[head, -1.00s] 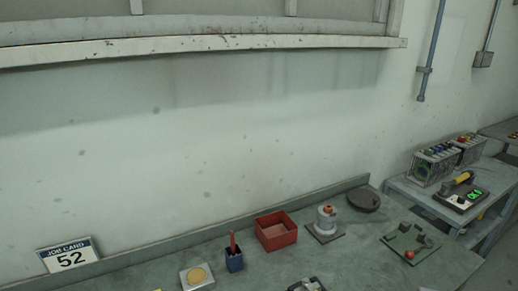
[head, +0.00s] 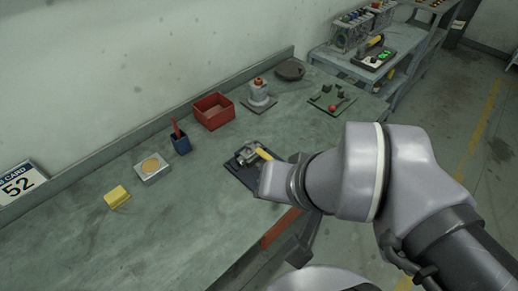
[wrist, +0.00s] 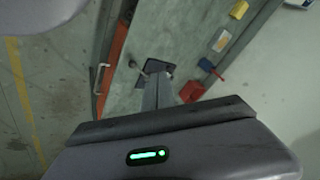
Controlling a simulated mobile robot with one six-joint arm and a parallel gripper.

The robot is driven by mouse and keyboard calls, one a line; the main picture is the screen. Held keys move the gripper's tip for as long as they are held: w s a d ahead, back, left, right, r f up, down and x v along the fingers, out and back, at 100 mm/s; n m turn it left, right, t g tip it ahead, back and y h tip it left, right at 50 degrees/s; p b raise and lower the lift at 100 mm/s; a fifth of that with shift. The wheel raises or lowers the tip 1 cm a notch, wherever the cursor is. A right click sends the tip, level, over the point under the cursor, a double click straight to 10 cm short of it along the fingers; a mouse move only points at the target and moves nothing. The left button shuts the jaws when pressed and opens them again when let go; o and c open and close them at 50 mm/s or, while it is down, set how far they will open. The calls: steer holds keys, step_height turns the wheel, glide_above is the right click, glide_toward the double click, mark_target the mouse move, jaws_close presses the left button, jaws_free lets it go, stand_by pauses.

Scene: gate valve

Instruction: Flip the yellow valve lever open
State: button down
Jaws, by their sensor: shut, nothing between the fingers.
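The gate valve (head: 245,156) is a grey metal fitting on a dark base plate (head: 236,174) near the bench's front edge. Its yellow lever (head: 264,153) shows beside the fitting, close to my arm's end. In the wrist view the dark plate (wrist: 158,65) lies beyond my gripper (wrist: 151,88), and the lever cannot be made out. My gripper is shut and empty, pointing toward the valve. In the head view my wrist covers part of the plate and the fingertips cannot be made out. I cannot tell whether they touch the lever.
A grey fixture (head: 260,97) and a green plate (head: 329,98) are farther right. The bench's left front is clear.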

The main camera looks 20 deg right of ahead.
steer(key=n+t+h+p, duration=0.25)
steer(key=n+h, duration=1.55)
steer(key=n, duration=1)
glide_toward(263, 157)
steer(key=shift+t, duration=0.35)
steer(key=v, duration=0.7)
steer(key=shift+s, duration=0.3)
steer(key=shift+d, duration=0.1)
steer(key=b+x, duration=0.1)
steer(key=x, duration=0.3)
steer(key=b+x, duration=0.1)
steer(key=x, duration=0.3)
steer(key=b+x, duration=0.2)
steer(key=x, duration=0.3)
steer(key=shift+w+f, duration=0.2)
steer(key=shift+f, duration=0.1)
steer(key=shift+w+d+r, duration=0.1)
steer(key=shift+w+d, duration=0.1)
steer(key=shift+d, duration=0.15)
